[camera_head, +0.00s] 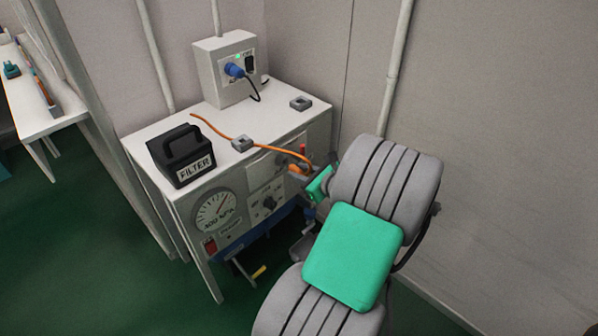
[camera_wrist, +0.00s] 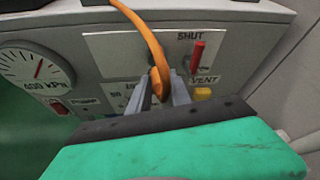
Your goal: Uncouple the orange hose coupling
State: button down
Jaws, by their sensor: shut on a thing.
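The orange hose (camera_head: 262,147) runs across the top of the white cabinet and down its front face. Its orange coupling end (camera_wrist: 158,82) is between the two grey fingers of my gripper (camera_wrist: 165,92), which are closed on it at the front panel. In the head view the coupling shows as a small orange patch (camera_head: 297,169) beside my green wrist parts. My fingers and the hose hide the socket, so I cannot tell whether the coupling is seated. A red lever (camera_wrist: 197,57) stands upright between the SHUT and VENT labels, right of my gripper.
A pressure gauge (camera_wrist: 38,67) is on the panel's left. A black FILTER box (camera_head: 182,155), a grey clip block on the hose (camera_head: 242,143) and another block (camera_head: 300,103) are on the cabinet (camera_head: 145,135). A socket box (camera_head: 224,70) stands behind. Wall lies close right; green floor is open left.

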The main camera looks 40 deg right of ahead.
jog(key=s+p, duration=0.2)
jog(key=s, duration=0.2)
dwell(0.3)
